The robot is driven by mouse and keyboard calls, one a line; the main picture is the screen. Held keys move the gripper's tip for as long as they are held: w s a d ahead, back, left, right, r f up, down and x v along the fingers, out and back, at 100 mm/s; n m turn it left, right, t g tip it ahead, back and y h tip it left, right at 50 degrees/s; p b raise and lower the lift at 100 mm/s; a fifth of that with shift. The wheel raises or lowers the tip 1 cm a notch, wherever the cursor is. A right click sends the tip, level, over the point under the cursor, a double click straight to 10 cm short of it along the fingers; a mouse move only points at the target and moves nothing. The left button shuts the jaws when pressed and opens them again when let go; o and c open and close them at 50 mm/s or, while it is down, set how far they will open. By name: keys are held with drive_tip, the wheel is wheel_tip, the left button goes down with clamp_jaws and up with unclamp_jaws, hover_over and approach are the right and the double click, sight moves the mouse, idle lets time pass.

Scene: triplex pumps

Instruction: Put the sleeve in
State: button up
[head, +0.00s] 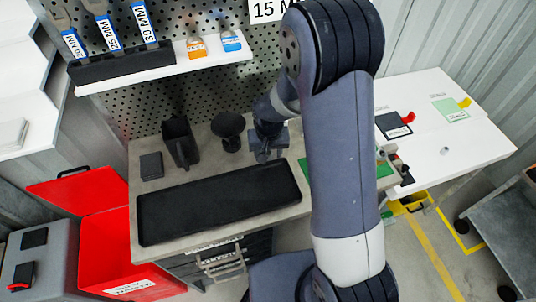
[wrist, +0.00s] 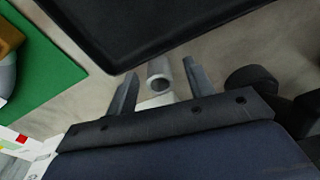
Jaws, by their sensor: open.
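A small grey hollow sleeve (wrist: 159,77) shows in the wrist view, its open end facing the camera. It is between the two fingers of my gripper (wrist: 158,76), with a visible gap to each finger. The gripper is open. A pale piece (wrist: 155,101) shows just below the sleeve, partly hidden by the gripper body. In the head view my gripper (head: 268,147) is low over the grey bench, behind the black tray (head: 160,236). The sleeve cannot be made out there. The place the sleeve fits into is not clearly seen.
A green mat (wrist: 40,60) lies on the bench's other side. A tool shelf (head: 190,48) hangs above. My arm hides the bench's right part.

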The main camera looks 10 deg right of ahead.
clamp_jaws()
idle(0.3)
